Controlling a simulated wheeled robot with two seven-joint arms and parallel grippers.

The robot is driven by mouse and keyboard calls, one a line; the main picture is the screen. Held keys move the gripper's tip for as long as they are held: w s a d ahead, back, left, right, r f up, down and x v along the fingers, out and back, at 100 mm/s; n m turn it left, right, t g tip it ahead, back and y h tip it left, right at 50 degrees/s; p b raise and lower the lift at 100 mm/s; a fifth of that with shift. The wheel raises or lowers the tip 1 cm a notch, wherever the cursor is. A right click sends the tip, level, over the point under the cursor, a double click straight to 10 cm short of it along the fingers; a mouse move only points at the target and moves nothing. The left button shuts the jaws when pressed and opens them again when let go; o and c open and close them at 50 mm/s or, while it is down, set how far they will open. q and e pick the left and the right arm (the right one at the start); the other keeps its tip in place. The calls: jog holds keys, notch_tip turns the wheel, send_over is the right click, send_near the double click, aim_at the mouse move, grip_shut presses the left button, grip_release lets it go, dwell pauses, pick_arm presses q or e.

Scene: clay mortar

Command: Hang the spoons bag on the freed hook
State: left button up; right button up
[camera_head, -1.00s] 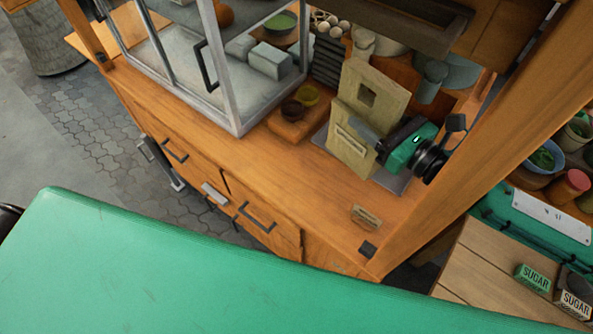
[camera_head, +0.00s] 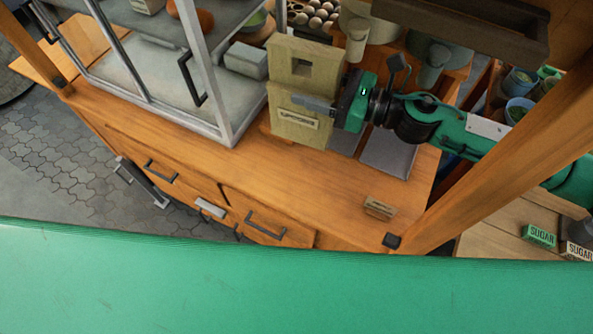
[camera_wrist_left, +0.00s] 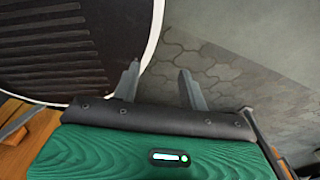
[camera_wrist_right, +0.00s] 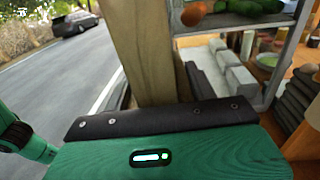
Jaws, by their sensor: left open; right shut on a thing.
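The spoons bag, a beige, flat-sided bag with a square opening near its top and a small label (camera_head: 287,75), is upright over the wooden counter. My right gripper (camera_head: 318,104) is shut on it, with one grey finger across its front side. In the right wrist view the bag (camera_wrist_right: 146,45) stands between the fingers. Its bottom edge shows, but I cannot tell whether it touches the counter. My left gripper (camera_wrist_left: 158,88) is open and empty in the left wrist view, and is not seen in the head view. I cannot make out a hook.
A glass-fronted case (camera_head: 150,75) stands left of the bag. A grey flat plate (camera_head: 390,153) lies on the counter (camera_head: 250,180) beneath my right arm. A wooden post (camera_head: 480,165) rises at the right. Egg-like items and pots are behind. The counter's front strip is mostly clear.

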aim_at(312, 133)
jog(key=shift+d+r, duration=0.1)
jog(key=shift+d, duration=0.1)
jog(key=shift+f, duration=0.45)
notch_tip(312, 133, down, 13)
jog(key=shift+a+f+p, duration=0.1)
jog(key=shift+f+p, duration=0.05)
jog(key=shift+p, duration=0.45)
pick_arm(q)
jog(key=shift+s+d+r+p, duration=0.1)
jog(key=shift+d+r+p, duration=0.25)
jog(key=shift+d+r, duration=0.5)
pick_arm(e)
notch_tip(312, 133, down, 6)
jog(key=shift+r, duration=0.25)
pick_arm(q)
jog(key=shift+a+r, duration=0.1)
jog(key=shift+a, duration=0.05)
